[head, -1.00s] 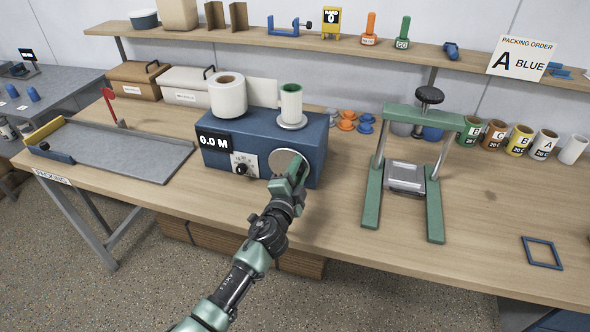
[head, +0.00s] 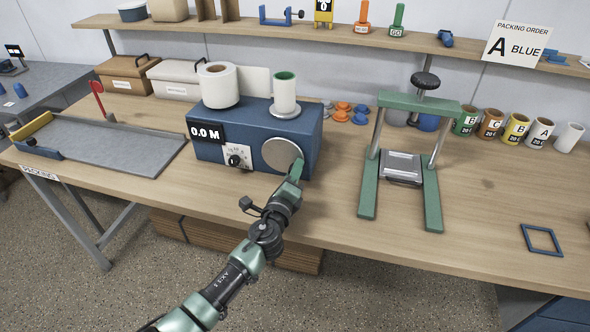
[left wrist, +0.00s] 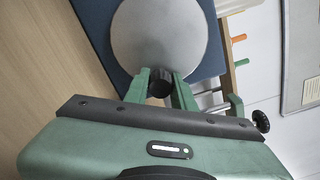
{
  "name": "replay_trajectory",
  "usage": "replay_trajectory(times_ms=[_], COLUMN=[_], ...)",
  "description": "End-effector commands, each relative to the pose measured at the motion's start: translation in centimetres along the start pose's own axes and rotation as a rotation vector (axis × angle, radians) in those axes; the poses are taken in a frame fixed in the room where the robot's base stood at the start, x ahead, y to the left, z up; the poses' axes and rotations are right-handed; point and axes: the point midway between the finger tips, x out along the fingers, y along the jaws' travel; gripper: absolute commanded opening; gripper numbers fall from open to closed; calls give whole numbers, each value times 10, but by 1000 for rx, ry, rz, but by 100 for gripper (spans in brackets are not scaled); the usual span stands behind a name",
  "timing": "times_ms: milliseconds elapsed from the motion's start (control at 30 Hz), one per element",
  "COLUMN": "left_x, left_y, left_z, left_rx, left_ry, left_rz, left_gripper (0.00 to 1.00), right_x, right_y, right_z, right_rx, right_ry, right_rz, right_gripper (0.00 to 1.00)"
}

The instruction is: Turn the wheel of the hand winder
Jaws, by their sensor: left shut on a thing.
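The hand winder is a blue box (head: 215,150) on the bench, with a display reading 0.0 M and a dial on its front. Its round grey wheel (head: 280,153) is on the front right and fills the top of the left wrist view (left wrist: 170,40). A dark knob (left wrist: 160,84) stands out near the wheel's rim. My left gripper (head: 297,170) is shut on this knob, with a green finger on each side of it in the left wrist view (left wrist: 161,82). In the head view the gripper hides the knob. My right gripper is not in view.
A white roll (head: 219,85) and a green-cored roll (head: 285,94) stand on the winder. A green press (head: 418,103) stands to the right. A grey tray (head: 115,152) lies left. Several labelled rolls stand at the back right. The bench front between winder and press is clear.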

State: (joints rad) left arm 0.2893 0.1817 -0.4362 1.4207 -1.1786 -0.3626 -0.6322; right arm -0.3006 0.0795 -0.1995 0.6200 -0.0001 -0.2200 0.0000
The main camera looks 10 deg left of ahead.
Motion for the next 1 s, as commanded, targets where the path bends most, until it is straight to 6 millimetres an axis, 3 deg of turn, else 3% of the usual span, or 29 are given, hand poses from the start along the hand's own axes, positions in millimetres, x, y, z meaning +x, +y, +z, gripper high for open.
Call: replay_trajectory(times_ms=[400,933,967,1000], left_x=[-1,-1,-1,-1], left_y=[10,12,12,12], left_z=[-2,-2,-2,-2], left_rx=[184,208,208,207], left_ry=[2,3,3,3], left_rz=[2,3,3,3], left_gripper=[0,0,28,39], right_x=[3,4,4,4], right_y=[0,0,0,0], right_z=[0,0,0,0], right_rx=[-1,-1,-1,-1], right_ry=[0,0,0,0], right_rz=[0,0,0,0], right_gripper=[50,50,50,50])
